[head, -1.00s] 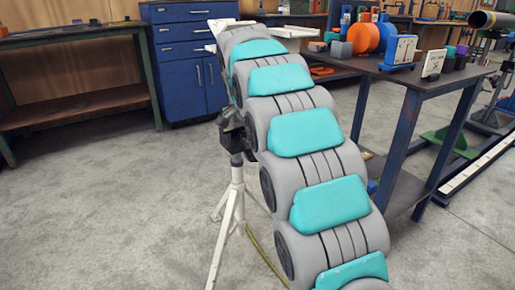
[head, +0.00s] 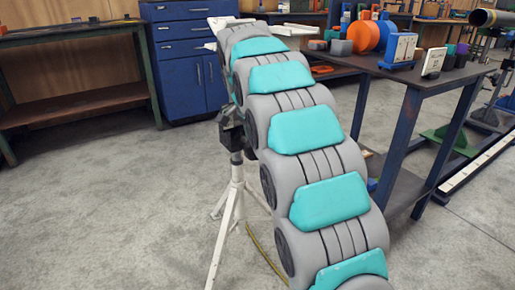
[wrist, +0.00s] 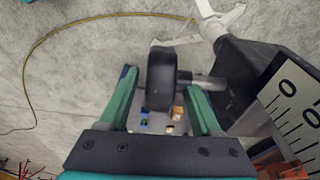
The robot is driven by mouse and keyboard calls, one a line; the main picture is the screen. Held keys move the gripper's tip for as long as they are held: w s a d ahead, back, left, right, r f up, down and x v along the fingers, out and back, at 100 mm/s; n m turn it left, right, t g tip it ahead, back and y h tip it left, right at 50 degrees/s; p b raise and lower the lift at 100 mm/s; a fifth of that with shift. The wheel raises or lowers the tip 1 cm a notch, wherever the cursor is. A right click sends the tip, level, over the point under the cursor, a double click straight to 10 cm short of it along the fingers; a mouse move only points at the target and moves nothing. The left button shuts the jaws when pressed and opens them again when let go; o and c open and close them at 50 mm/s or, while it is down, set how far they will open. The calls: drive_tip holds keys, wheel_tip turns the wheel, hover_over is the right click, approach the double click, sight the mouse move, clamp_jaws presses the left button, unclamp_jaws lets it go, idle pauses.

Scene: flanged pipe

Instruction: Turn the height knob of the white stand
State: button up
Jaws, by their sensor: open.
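The white stand (head: 232,205) stands on the floor left of my arm in the head view, its black upper part (head: 232,132) partly hidden by the arm. In the wrist view its white legs (wrist: 205,28) show at the top and its black body (wrist: 245,75) at right. A dark round knob (wrist: 161,82) on a short grey shaft (wrist: 204,82) sticks out from that body. My gripper (wrist: 163,92) is open, with one green finger on each side of the knob. I cannot tell whether either finger touches it. The head view hides my gripper behind the arm.
A dark work table (head: 425,78) with several parts on it stands to the right. A blue drawer cabinet (head: 183,60) and a green-framed bench (head: 75,75) stand behind. A yellow cable (wrist: 75,29) lies on the floor. The floor at left is clear.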

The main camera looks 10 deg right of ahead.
drive_tip(key=shift+s+a+r+p, duration=0.15)
drive_tip(key=shift+a+r, duration=0.1)
drive_tip(key=shift+r, duration=1)
drive_tip(key=shift+s+a+r+p, duration=0.1)
drive_tip(key=shift+a+r, duration=0.15)
drive_tip(key=shift+r, duration=1)
drive_tip(key=shift+s+a+r+p, duration=0.15)
drive_tip(key=shift+a+r, duration=0.1)
drive_tip(key=shift+r, duration=1)
